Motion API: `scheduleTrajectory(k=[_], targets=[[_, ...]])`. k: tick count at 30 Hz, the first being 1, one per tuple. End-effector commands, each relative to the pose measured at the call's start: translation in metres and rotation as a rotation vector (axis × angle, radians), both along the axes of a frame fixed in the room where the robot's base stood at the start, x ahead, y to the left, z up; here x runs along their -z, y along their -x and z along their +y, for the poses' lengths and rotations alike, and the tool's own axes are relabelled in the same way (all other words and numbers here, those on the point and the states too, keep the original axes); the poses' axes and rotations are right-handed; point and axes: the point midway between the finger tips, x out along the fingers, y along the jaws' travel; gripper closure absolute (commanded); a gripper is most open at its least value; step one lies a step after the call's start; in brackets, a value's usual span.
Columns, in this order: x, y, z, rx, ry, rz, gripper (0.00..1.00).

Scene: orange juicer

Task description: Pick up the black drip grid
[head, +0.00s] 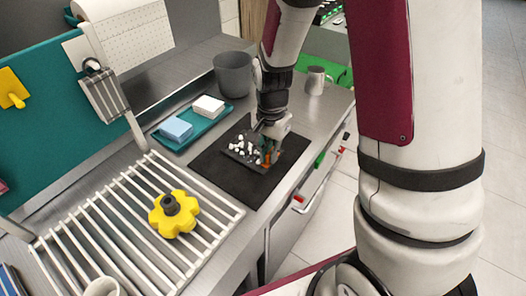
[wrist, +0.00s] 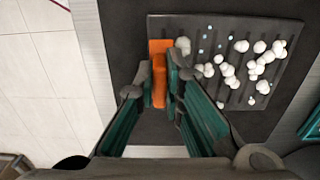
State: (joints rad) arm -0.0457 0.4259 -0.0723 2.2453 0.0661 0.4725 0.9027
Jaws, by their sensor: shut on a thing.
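The black drip grid (head: 240,153) lies on a black mat (head: 213,167) on the metal counter. In the wrist view the grid (wrist: 214,80) is a dark ridged plate with white lumps and small pale bits scattered on it. An orange tab (wrist: 161,46) stands at its left edge. My gripper (wrist: 161,88) is shut on this tab, with one finger on each side. In the head view my gripper (head: 268,151) comes down from above at the grid's right end and partly hides the tab. I cannot tell whether the grid is touching the mat or slightly raised.
A teal tray (head: 190,141) with a blue block (head: 176,129) and a white block (head: 208,106) lies behind the mat. A grey bin (head: 233,74) and a metal cup (head: 315,80) stand further back. A yellow knob (head: 173,213) sits on a white rack (head: 130,220) at front left.

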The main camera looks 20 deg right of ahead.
Motion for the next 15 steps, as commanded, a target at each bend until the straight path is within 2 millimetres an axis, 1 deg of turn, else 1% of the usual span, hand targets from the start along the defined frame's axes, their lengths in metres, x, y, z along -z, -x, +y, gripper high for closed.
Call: scheduleTrajectory(k=[5, 8, 11, 12, 15], targets=[[-0.009, -0.001, 0.0, 0.0, 0.001, -0.003, 1.0], [-0.021, -0.001, 0.0, 0.0, 0.0, -0.005, 1.0], [-0.037, -0.002, 0.0, -0.001, 0.001, -0.006, 1.0], [-0.037, 0.009, -0.002, 0.001, 0.0, 0.0, 1.0], [-0.038, 0.032, -0.007, 0.003, 0.0, 0.0, 1.0]])
